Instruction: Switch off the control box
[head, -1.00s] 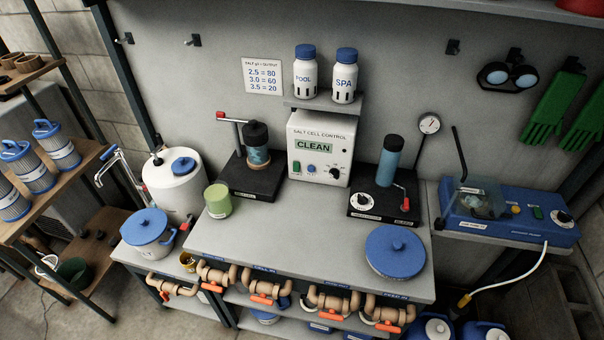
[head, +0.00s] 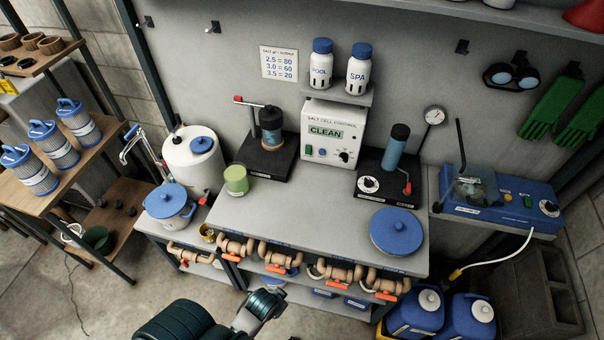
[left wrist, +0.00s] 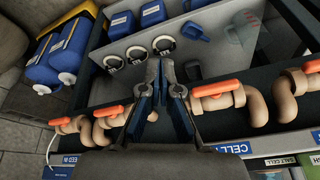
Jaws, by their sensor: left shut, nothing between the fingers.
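The control box (head: 329,119) is white, labelled "SALT CELL CONTROL", and stands at the back of the bench against the wall in the head view. Its lit green display (head: 325,133) reads "CLEAN". Below the display are a green switch (head: 308,150), a blue button (head: 322,154) and a black knob (head: 344,156). My left gripper (head: 280,297) is low in front of the bench, well below and away from the box. In the left wrist view, its fingers (left wrist: 160,72) are shut and empty near the pipes; the box does not show there. My right gripper is not in view.
Tan pipes with orange valve handles (head: 338,284) run along the bench front. A black stand with a blue cylinder (head: 394,150) is right of the box, another stand (head: 264,164) left. A blue lid (head: 397,230) lies front right. The bench middle (head: 300,213) is clear.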

